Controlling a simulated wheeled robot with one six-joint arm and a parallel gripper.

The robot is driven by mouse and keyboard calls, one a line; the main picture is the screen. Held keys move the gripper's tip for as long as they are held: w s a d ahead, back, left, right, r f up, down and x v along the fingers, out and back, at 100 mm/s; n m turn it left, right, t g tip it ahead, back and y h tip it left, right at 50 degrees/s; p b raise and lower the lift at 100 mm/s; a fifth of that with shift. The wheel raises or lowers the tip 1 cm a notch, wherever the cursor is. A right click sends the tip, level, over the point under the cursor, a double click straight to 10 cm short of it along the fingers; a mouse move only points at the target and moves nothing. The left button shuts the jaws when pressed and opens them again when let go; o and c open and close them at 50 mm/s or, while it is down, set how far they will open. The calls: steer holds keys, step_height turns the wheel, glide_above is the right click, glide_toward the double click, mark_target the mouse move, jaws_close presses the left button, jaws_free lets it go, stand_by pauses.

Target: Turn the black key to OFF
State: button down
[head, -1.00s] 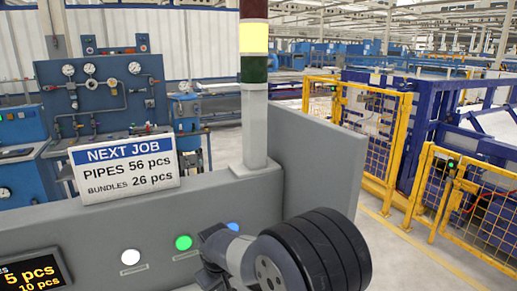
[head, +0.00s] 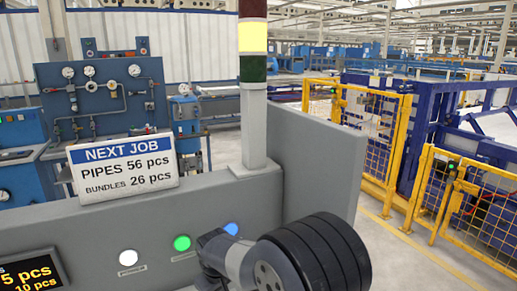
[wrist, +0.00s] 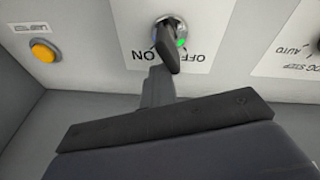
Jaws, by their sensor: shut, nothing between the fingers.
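In the wrist view the black key (wrist: 167,48) sits in a round metal lock on a white label plate. The plate appears upside down, with "ON" (wrist: 144,57) left of the key and "OFF" (wrist: 189,57) right of it. The key's grip hangs down the picture between the two words, with a green spot beside it. My gripper (wrist: 158,76) is shut and empty, its narrow tip just below the key in the picture. Whether the tip touches the key, I cannot tell. The key does not show in the head view.
A yellow button (wrist: 42,50) is at the left of the panel, and another labelled plate (wrist: 291,42) is at the right. In the head view a grey cabinet carries a "NEXT JOB" sign (head: 124,169), a light column (head: 253,125) and white, green (head: 182,243) and blue lamps.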

steer(key=shift+s+a+f, duration=0.2)
steer(key=shift+s+f, duration=0.2)
steer(key=shift+s, duration=0.05)
steer(key=shift+d, duration=0.2)
step_height(320, 180, up, 7)
steer(key=p, duration=0.5)
steer(key=shift+w+r, duration=0.2)
steer(key=shift+w, duration=0.05)
step_height(320, 180, down, 7)
steer(key=b, duration=0.5)
steer(key=shift+r, duration=0.1)
steer(key=shift+d, duration=0.15)
